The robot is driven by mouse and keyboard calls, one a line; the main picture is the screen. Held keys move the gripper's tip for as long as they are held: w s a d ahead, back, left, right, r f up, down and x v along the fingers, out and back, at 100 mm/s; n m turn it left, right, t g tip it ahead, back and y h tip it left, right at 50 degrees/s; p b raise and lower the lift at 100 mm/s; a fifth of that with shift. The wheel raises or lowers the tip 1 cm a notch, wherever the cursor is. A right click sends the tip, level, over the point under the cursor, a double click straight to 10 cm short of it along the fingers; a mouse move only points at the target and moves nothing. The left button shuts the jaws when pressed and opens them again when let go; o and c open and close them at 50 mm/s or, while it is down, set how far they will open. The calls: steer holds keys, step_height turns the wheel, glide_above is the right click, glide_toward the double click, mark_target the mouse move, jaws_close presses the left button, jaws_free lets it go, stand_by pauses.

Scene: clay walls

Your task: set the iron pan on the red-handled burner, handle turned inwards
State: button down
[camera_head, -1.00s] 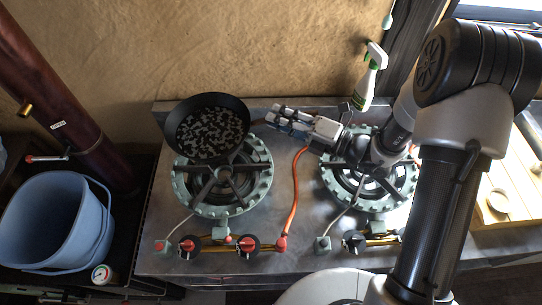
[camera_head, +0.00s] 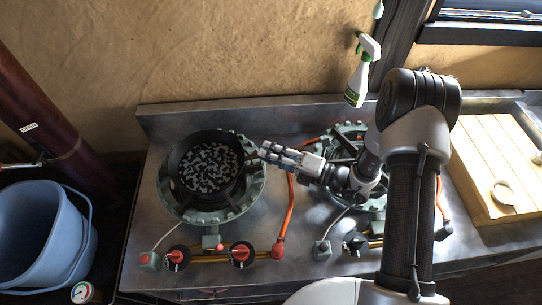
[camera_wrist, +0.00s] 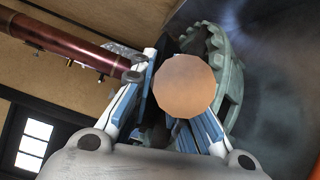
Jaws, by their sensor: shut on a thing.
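The black iron pan (camera_head: 207,168), with black and white bits in it, is over the left burner (camera_head: 248,197), which has red-handled valves (camera_head: 240,254). It sits slightly toward the burner's back; whether its base rests fully on the grate I cannot tell. My gripper (camera_head: 268,152) is at the pan's right side, shut on its handle, which points right toward the second burner. In the wrist view, a round tan end, seemingly of the handle (camera_wrist: 186,88), lies between my fingers, with the green burner ring behind.
The second burner (camera_head: 377,205), with a black valve handle (camera_head: 355,242), is partly under my arm. A spray bottle (camera_head: 361,75) stands behind it. A wooden board (camera_head: 490,160) lies right, a blue bucket (camera_head: 40,240) left. Orange hose (camera_head: 290,205) runs between the burners.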

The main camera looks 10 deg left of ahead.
steer(key=shift+f, duration=0.3)
steer(key=shift+r, duration=0.1)
steer(key=c, duration=2)
jaws_free()
steer(key=shift+f, duration=0.2)
steer(key=o, duration=0.5)
steer(key=shift+c, duration=0.2)
